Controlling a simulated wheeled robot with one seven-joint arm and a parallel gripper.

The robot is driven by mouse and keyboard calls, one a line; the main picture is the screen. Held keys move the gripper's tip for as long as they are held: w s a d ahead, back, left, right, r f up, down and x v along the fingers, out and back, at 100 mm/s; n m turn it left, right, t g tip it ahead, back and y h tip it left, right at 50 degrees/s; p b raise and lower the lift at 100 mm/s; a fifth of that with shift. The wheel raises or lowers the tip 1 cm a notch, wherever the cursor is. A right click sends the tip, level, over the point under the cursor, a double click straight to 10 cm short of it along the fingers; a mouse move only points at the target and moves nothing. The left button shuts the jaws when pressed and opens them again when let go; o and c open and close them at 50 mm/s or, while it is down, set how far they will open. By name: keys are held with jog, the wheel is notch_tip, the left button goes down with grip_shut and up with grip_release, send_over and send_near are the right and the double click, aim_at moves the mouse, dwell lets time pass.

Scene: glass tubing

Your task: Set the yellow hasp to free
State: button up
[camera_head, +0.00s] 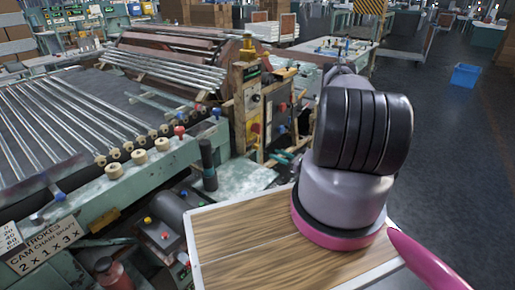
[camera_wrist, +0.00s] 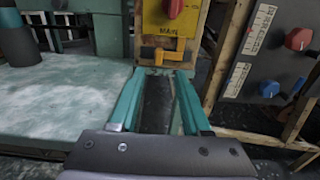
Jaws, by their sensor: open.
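The yellow hasp (camera_wrist: 172,55) is a small orange-yellow bent piece on a wooden post, just below a yellow plate (camera_wrist: 160,28) marked MAIN with a red knob (camera_wrist: 174,8). My gripper (camera_wrist: 158,74) is open, with its two teal fingers pointing at the post and the hasp just beyond and between the tips. Nothing is held between the fingers. Whether a finger touches the hasp I cannot tell.
A grey panel (camera_wrist: 275,80) with red and blue knobs stands right of the post in the wrist view. A worn pale green bench top (camera_wrist: 70,100) lies left. In the head view a black upright handle (camera_head: 208,165) stands left of my gripper, and a wooden board (camera_head: 235,235) lies in front.

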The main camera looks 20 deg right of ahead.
jog(key=x, duration=1)
jog(key=shift+a+r, duration=0.1)
grip_shut()
dwell(1.1)
